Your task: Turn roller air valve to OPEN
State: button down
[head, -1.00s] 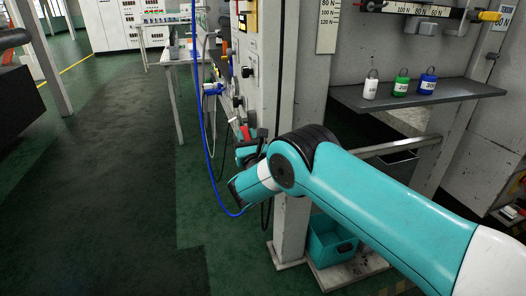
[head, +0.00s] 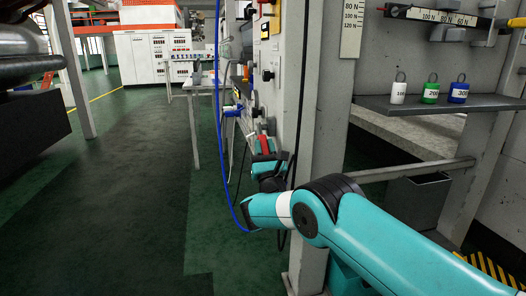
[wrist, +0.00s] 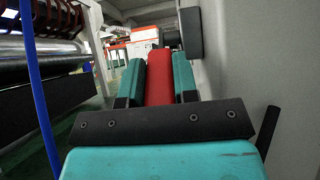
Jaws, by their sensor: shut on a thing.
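The roller air valve's red handle (wrist: 159,80) lies between the two teal fingers of my gripper (wrist: 160,68) in the wrist view, and the fingers are shut on it. In the head view the red handle (head: 265,145) shows small at the side of the grey machine column, with my gripper (head: 267,158) at it. The valve body and any OPEN marking are hidden or too small to read.
A blue hose (head: 219,110) hangs just left of the panel. Grey weight shelf (head: 450,103) holds white, green and blue weights at right. The dark green floor at left is clear.

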jog(key=c, duration=0.9)
grip_release()
jog(key=shift+s+f, duration=0.1)
jog(key=b+v, duration=0.2)
jog(key=v, duration=0.1)
jog(key=shift+f, duration=0.3)
jog(key=shift+b+v, duration=6.95)
jog(key=shift+b, duration=8.65)
